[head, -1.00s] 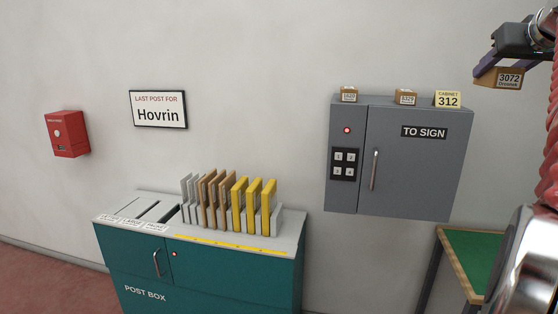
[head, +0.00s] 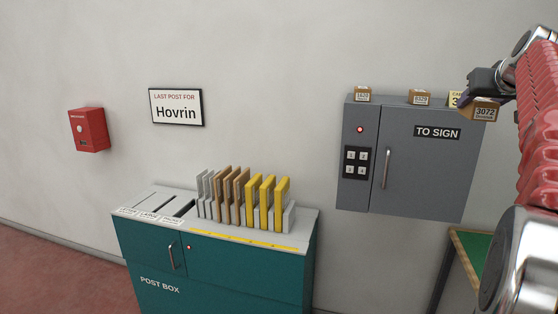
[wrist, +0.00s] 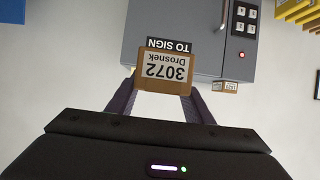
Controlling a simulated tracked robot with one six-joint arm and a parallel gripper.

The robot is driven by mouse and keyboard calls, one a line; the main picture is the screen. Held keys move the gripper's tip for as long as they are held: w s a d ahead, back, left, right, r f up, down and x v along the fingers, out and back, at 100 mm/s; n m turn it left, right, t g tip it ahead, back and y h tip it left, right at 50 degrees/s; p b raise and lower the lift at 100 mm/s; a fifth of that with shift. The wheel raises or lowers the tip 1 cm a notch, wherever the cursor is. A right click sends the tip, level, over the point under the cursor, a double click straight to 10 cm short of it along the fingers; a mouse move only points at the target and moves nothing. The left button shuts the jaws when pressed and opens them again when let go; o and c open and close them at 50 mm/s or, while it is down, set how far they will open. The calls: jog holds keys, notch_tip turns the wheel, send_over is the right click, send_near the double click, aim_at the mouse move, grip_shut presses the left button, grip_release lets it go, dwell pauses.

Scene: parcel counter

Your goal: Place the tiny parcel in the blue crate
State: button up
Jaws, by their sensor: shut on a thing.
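My gripper (head: 472,108) is shut on a small brown parcel (head: 486,112) with a white label reading 3072 Drosnek. In the head view it is held at the upper right, in front of the upper right part of the grey cabinet. In the wrist view the parcel (wrist: 166,72) sits between the two purple fingers, its label upside down.
The grey wall cabinet (head: 420,175) marked TO SIGN has a keypad and red light. A teal post box (head: 215,265) with envelopes stands left. A green-topped table (head: 472,246) is lower right.

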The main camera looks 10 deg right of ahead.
jog(key=w+a+f+n+y, duration=0.1)
jog(key=w+a+f, duration=0.55)
jog(key=f, duration=0.25)
jog(key=w+a+f, duration=0.5)
jog(key=a+f, duration=0.2)
jog(key=f, duration=0.3)
jog(key=w+a+f+n+y, duration=0.1)
jog(key=w+a+f, duration=0.45)
jog(key=f, duration=0.35)
jog(key=s+a+f+n+y, duration=0.1)
jog(key=s+a+f, duration=0.1)
jog(key=a+f, duration=0.4)
jog(key=s+a+f+n+t+y, duration=0.1)
jog(key=a+f, duration=0.6)
jog(key=a, duration=0.7)
jog(key=s+a+f+n+y, duration=0.2)
jog(key=s+a+f, duration=0.2)
jog(key=a+f, duration=0.3)
jog(key=a, duration=0.3)
jog(key=shift+s+a+t+y, duration=0.2)
jog(key=shift+t+y, duration=0.1)
jog(key=shift+t, duration=0.1)
jog(key=s+f, duration=0.5)
jog(key=f, duration=0.1)
